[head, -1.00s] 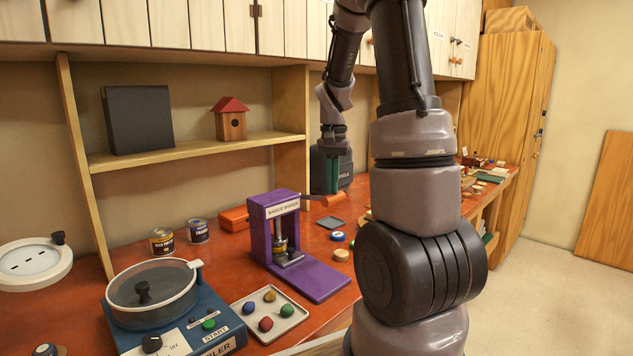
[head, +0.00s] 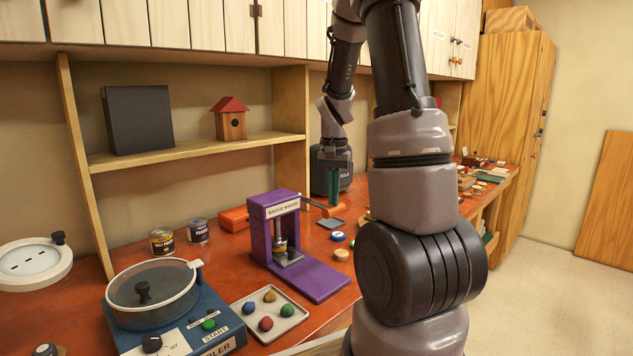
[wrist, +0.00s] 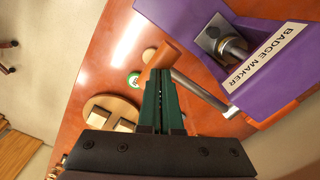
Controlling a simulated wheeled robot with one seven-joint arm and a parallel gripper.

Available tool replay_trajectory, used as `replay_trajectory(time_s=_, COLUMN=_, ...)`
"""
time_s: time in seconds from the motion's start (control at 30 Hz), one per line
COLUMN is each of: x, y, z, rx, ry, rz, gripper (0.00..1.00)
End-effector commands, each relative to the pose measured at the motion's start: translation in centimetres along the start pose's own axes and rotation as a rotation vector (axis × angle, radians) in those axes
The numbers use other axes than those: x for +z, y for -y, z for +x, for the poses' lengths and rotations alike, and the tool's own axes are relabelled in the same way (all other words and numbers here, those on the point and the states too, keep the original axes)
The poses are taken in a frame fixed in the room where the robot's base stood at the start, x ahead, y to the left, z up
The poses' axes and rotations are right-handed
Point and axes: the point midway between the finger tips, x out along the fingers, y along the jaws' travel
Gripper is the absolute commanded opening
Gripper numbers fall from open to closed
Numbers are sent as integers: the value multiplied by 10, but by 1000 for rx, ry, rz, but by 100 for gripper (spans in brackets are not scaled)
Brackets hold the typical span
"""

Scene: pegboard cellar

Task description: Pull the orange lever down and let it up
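The orange lever grip (head: 335,211) sits at the end of a metal rod on the right side of the purple badge maker (head: 320,277). The lever slopes slightly down to the right in the head view. My gripper (head: 334,202) points down at the grip from above, its green fingers at or on it. In the wrist view, my gripper's (wrist: 161,72) fingers are together, with the orange grip (wrist: 165,57) showing just beyond the tips. I see no gap wide enough for the grip between them. The exact contact is hidden.
A tray (head: 242,309) with colored balls and a blue tumbler machine (head: 190,318) stand at front left. Two cans, an orange box (head: 234,219) and a dark grey tray (head: 331,223) are near the badge maker. A shelf (head: 190,151) rises behind.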

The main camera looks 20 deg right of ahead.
Motion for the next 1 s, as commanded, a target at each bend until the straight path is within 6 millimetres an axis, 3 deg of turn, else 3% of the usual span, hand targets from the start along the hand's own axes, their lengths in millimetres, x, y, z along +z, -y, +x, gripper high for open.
replay_trajectory(time_s=0.33, x=0, y=0, z=2, rx=1, ry=1, rz=-1, gripper=0)
replay_trajectory(time_s=0.7, x=-1, y=2, z=26, rx=1, ry=2, rz=-1, gripper=0)
replay_trajectory(time_s=1.0, x=-2, y=3, z=29, rx=0, ry=0, rz=-1, gripper=0)
